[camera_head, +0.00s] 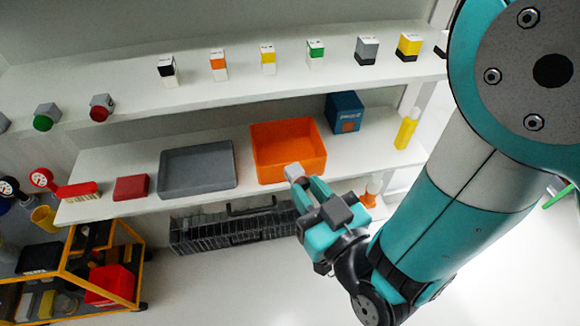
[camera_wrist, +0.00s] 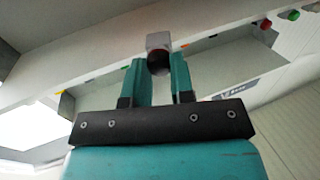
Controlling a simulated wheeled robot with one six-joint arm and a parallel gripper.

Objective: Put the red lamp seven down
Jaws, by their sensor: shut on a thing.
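My gripper (camera_head: 307,186) is shut on a small lamp (camera_head: 294,171) with a grey box-shaped body. In the wrist view the lamp (camera_wrist: 158,41) sits between the two teal fingers of my gripper (camera_wrist: 159,72), and its round lens looks dark red. In the head view the lens is hidden. The lamp is held up in the air and overlaps the front edge of the orange bin in the picture. Another red lamp (camera_head: 101,108) with a grey body stands on the upper shelf at the left, beside a green one (camera_head: 46,117). No label is readable.
The upper shelf (camera_head: 215,92) bears several small coloured boxes, with bare room between them. The lower shelf holds a grey tray (camera_head: 197,169), an orange bin (camera_head: 289,151), a blue box (camera_head: 345,112) and a red box (camera_head: 131,187). A yellow-framed cart (camera_head: 70,262) stands at lower left.

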